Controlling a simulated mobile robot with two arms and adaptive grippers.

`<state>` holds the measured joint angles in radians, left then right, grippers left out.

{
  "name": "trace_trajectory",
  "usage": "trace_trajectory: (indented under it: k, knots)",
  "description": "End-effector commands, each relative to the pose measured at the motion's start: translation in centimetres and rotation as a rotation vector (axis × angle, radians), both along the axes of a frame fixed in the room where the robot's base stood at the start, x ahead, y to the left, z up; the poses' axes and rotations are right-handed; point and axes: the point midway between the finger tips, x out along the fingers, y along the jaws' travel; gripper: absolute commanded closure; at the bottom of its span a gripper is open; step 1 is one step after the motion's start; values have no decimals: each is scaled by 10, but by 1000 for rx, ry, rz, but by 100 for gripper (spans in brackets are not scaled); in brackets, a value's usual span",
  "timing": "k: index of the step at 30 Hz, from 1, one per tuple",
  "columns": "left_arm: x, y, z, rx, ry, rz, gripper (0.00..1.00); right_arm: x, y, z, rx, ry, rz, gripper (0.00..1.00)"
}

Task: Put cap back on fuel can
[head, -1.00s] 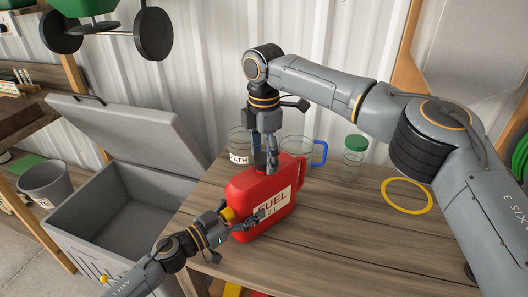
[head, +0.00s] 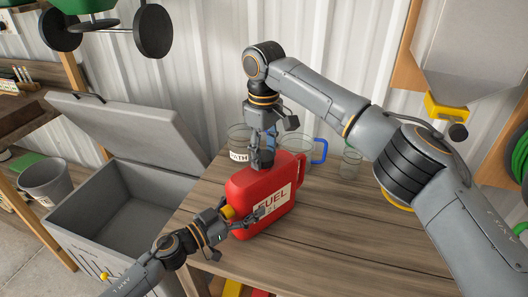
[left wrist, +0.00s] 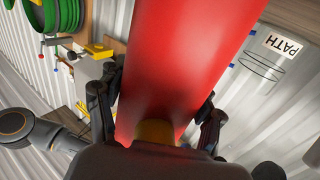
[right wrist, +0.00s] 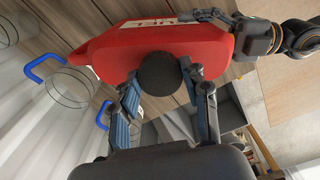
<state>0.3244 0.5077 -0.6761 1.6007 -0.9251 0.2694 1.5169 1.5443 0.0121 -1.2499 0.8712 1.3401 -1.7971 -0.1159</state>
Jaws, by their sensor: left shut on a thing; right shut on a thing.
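The red fuel can (head: 270,183) stands on the wooden table, its label facing front. My left gripper (head: 246,217) is shut on the can's lower left part, one finger across the label side. In the left wrist view the can's red body (left wrist: 180,50) fills the gap between the fingers. My right gripper (head: 263,158) points down at the can's top. In the right wrist view it is shut on a round black cap (right wrist: 165,73), seen against the can's top. Whether the cap touches the spout cannot be told; the fingers hide the spout.
Behind the can stand a clear "PATH" jar (head: 238,142) and a mug with a blue handle (head: 320,151). A grey open bin (head: 100,215) stands left of the table. The table's front right is clear.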

Motion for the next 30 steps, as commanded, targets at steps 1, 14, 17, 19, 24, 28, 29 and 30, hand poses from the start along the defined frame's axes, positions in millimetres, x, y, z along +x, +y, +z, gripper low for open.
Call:
trace_trajectory:
  k: [1,14,17,19,24,28,29,30]
  knots:
    - [0,0,0,0,-1,0,100,-1,1,-1,3,3,-109,92]
    - [0,0,1,1,-2,-1,100,0,1,-1,1,2,-1032,92]
    - [0,0,1,1,-2,-1,100,0,0,-1,0,-1,-1032,92]
    - [0,0,1,1,-2,-1,100,0,0,-1,0,-1,-1031,52]
    - [0,0,0,1,-2,-1,100,0,0,-1,0,-1,-1029,31]
    - [0,0,0,0,-1,-1,100,0,0,-1,0,-1,-1028,31]
    - [0,0,0,0,-1,-1,100,0,0,-1,0,-1,-1028,31]
    - [0,0,0,0,-1,-1,100,0,0,-1,0,-1,-1027,31]
